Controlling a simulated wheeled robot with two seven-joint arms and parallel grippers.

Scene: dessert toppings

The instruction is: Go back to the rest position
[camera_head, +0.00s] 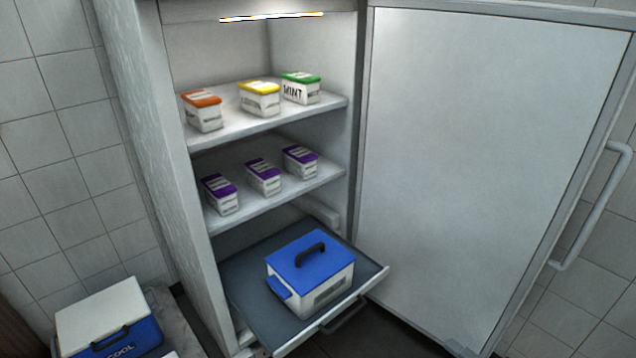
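Neither of my grippers shows in the head view, so I cannot see whether they are open or shut. The view faces an open upright fridge or freezer (172,200). Its door (490,165) stands wide open to the right, with a long white handle (592,208) on its right edge. A white box with a blue lid and black handle (318,290) sits on a pulled-out grey drawer tray (248,285) at the bottom.
The upper shelf (225,132) holds orange (204,112), yellow (260,100) and green-lidded (301,88) tubs. The middle shelf (235,218) holds three purple-lidded tubs (264,177). A blue and white cooler (108,318) stands at lower left. The drawer tray juts out at the front.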

